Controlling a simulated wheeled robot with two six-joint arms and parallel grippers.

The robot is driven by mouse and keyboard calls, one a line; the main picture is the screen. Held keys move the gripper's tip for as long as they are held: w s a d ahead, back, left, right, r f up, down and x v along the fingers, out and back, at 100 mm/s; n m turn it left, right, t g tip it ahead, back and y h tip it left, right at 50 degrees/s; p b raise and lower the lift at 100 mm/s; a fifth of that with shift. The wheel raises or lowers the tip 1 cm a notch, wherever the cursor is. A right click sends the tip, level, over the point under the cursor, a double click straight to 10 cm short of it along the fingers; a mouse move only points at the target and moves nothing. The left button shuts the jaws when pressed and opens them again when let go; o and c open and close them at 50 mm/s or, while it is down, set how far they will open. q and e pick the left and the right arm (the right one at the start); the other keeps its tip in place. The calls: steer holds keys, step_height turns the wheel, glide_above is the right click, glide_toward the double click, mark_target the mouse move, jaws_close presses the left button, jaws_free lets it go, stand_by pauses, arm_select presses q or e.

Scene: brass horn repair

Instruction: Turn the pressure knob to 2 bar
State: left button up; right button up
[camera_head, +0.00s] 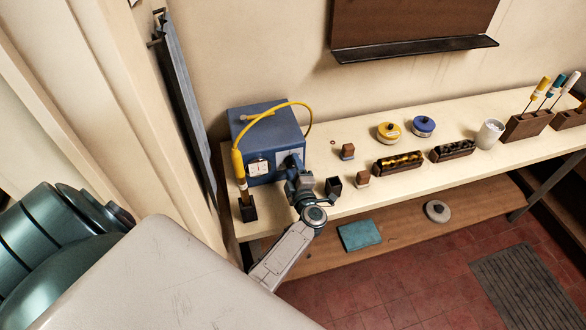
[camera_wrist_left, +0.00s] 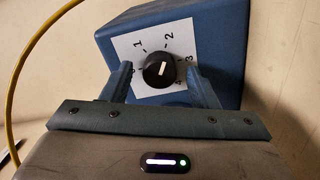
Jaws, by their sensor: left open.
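The pressure knob (camera_wrist_left: 159,70) is round and black with a white line, on a white dial plate (camera_wrist_left: 124,43) marked with numbers. In the left wrist view its line stands nearly upright, roughly toward the 2. The dial is on a blue box (camera_head: 254,117), which stands at the left end of the bench. My left gripper (camera_wrist_left: 158,74) is open, its fingers on either side of the knob with gaps showing. In the head view my left gripper (camera_head: 294,170) is at the box's front right and hides the knob. My right gripper is not in view.
A yellow cable (camera_head: 270,108) arches over the box to a tool in a dark holder (camera_head: 248,209). A shelf (camera_head: 400,239) runs below.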

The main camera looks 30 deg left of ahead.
arm_select(q)
steer(key=v, duration=1)
steer(key=shift+s+d, duration=0.2)
steer(key=shift+d, duration=0.1)
